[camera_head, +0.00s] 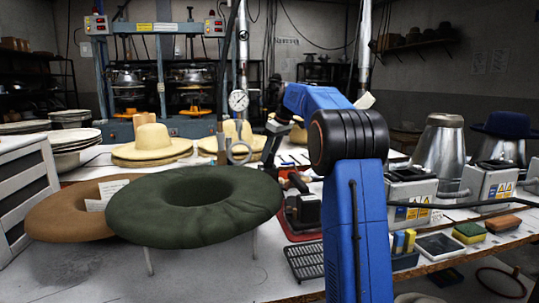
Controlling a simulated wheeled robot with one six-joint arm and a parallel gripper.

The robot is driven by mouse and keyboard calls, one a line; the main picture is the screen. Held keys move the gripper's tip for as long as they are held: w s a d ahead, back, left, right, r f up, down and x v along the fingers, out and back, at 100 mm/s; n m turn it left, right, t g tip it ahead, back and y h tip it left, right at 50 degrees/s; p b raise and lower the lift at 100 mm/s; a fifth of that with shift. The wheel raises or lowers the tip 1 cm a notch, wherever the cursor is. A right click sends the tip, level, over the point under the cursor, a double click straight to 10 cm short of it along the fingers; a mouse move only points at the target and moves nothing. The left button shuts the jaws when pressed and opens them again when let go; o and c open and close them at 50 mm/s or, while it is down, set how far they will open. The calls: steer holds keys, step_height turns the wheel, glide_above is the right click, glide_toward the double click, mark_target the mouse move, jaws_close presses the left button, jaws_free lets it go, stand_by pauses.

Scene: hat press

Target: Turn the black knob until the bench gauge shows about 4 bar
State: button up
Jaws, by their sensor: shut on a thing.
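The round white-faced bench gauge (238,100) stands upright above the bench, left of my blue arm. Its needle and figures are too small to read. My dark gripper (268,151) shows small at the end of my arm, right of and below the gauge, pointing down. It is shut on a dark thing that seems to be the black knob. The knob is not clearly told apart from the jaws, so its turn angle cannot be seen.
A big dark green felt hat (150,212) and a brown one (62,216) fill the front left. Cream hats (153,140) stand behind. Grey boxes (410,189) and a metal hat form (441,146) stand at right. A black hose (226,70) hangs near the gauge.

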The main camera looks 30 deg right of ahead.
steer(key=o, duration=1.1)
steer(key=shift+c, duration=0.2)
steer(key=v, duration=1.7)
steer(key=shift+r, duration=0.2)
steer(key=shift+d, duration=0.1)
